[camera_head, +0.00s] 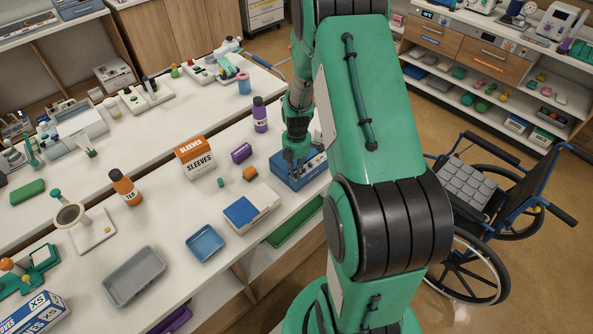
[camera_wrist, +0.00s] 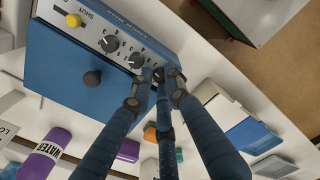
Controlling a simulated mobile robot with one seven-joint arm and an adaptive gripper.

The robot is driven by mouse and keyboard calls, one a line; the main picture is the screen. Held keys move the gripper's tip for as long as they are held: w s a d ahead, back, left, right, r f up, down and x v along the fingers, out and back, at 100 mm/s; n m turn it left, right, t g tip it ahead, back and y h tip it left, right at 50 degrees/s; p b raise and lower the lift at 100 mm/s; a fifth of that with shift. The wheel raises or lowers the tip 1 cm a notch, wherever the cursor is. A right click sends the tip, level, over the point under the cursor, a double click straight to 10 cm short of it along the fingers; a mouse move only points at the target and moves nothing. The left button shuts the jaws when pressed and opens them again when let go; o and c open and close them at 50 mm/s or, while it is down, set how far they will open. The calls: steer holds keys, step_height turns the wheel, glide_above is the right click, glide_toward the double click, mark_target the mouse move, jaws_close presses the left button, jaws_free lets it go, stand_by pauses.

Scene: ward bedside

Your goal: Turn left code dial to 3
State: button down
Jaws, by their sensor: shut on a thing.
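A blue box (camera_wrist: 75,65) with a pale panel fills the upper left of the wrist view. Its panel carries a yellow knob (camera_wrist: 73,20) beside the word SHUT. Two dark code dials (camera_wrist: 108,44) are plain to see along the panel, with small marks around them. My gripper (camera_wrist: 163,76) is shut at the panel's right end in this view, on a dark dial mostly hidden by the fingers. I cannot read that dial's setting. A dark round knob (camera_wrist: 92,78) is on the blue face. In the head view, my gripper (camera_head: 296,152) is at the blue box (camera_head: 290,181) on the counter.
The counter (camera_head: 170,220) also holds a SLEEVES box (camera_head: 196,157), an orange bottle (camera_head: 124,188), a purple bottle (camera_head: 260,115), a grey tray (camera_head: 140,276) and a blue tray (camera_head: 205,243). A wheelchair (camera_head: 480,205) stands on the floor to the right.

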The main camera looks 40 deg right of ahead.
steer(key=shift+m, duration=1)
steer(key=c, duration=1.9)
jaws_free()
steer(key=shift+c, duration=0.2)
steer(key=shift+n, duration=0.5)
